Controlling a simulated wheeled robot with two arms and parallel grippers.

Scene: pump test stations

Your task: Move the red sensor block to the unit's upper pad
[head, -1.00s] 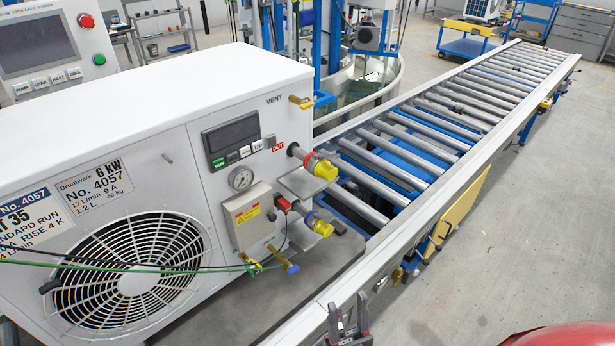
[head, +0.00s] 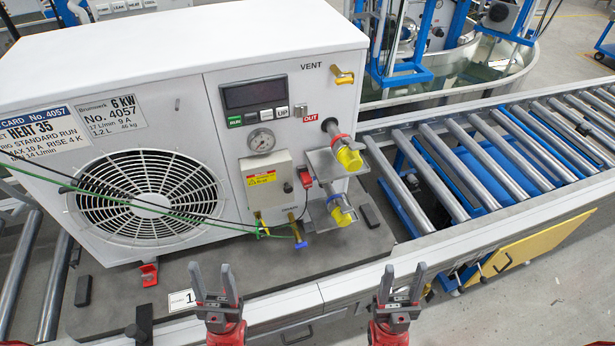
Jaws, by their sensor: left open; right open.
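The small red sensor block (head: 306,178) is at the right edge of the unit's front, beside the grey box with the yellow label. A thin dark cable runs down from it. The white unit (head: 180,50) has two ports with yellow caps on its right side. A grey upper plate (head: 322,163), which looks like the upper pad, lies by the upper port, above and right of the block. A similar lower plate (head: 318,211) lies below the block. My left gripper (head: 213,278) and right gripper (head: 404,275) are open and empty, in front of the unit and apart from the block.
A roller conveyor (head: 480,225) runs past the unit to the right. A grey pallet (head: 250,262) carries the unit. Green and black cables (head: 130,203) cross the fan grille.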

